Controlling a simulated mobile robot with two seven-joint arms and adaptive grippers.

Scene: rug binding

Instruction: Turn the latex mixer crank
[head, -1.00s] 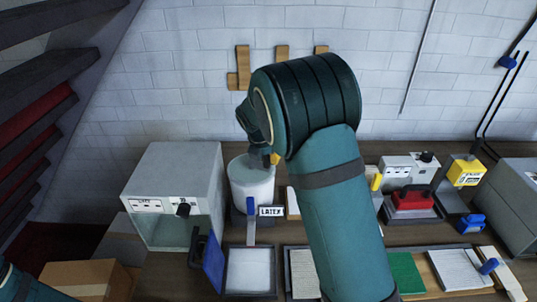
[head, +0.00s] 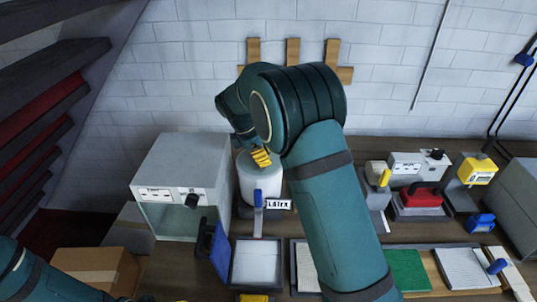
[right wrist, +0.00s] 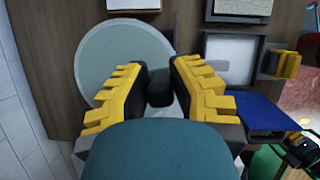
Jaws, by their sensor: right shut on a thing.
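The latex mixer (head: 261,182) is a white round drum behind a LATEX label (head: 277,204). Its pale round top (right wrist: 108,50) fills the upper left of the right wrist view. My right gripper (head: 261,157) is over the drum top, with yellow ridged fingers. In the right wrist view it is shut on a dark, upright crank knob (right wrist: 160,85) between the fingers. The rest of the crank is mostly hidden by the gripper. My left arm shows only at the lower left of the head view; its gripper is out of frame.
A grey box (head: 185,180) with a dark knob stands left of the drum, with a blue panel (head: 219,252) at its front. A white tray (head: 235,280) lies in front. A red-topped device (head: 420,198) and a yellow one (head: 477,171) stand right.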

